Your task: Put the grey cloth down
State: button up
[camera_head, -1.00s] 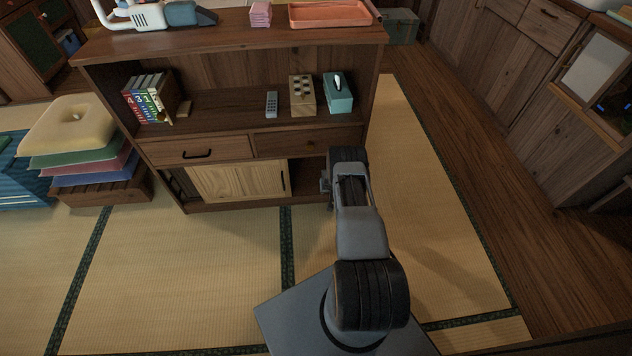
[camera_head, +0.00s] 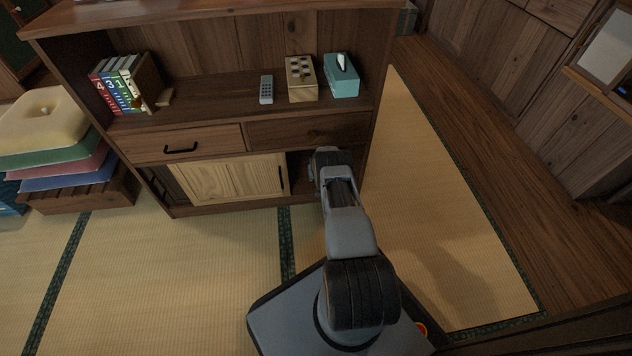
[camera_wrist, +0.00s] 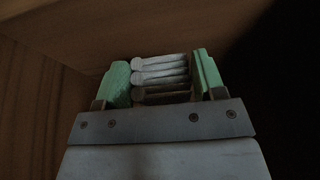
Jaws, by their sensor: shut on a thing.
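The grey cloth (camera_wrist: 160,84) shows in the wrist view as folded, stacked layers between the green fingers of my gripper (camera_wrist: 161,68). The gripper is shut on it. Dark wood lies above and to the left, and deep shadow to the right. In the head view my arm reaches into the open lower right part of the wooden cabinet (camera_head: 217,137). The gripper and cloth are hidden there by the arm and the cabinet. I cannot tell whether the cloth touches a surface below it.
A light sliding door (camera_head: 231,178) covers the lower middle of the cabinet. The shelf above holds books (camera_head: 118,86), a remote (camera_head: 266,90), a wooden box (camera_head: 301,79) and a teal tissue box (camera_head: 341,77). Stacked cushions (camera_head: 48,135) stand left. Tatami (camera_head: 190,270) in front is clear.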

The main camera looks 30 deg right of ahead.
jog(key=shift+s+b+x, duration=0.15)
jog(key=shift+b+x, duration=0.65)
jog(key=shift+x, duration=0.1)
jog(key=shift+s+b+x, duration=0.1)
jog(key=shift+b+x, duration=0.65)
jog(key=shift+x, duration=0.15)
jog(key=shift+a+f, duration=0.1)
jog(key=shift+f, duration=0.25)
jog(key=o, duration=0.9)
jog(key=shift+r, duration=0.3)
jog(key=p+v, duration=0.8)
jog(key=v, duration=0.3)
jog(key=shift+s+a, duration=0.25)
jog(key=shift+s, duration=0.1)
jog(key=shift+r, duration=0.15)
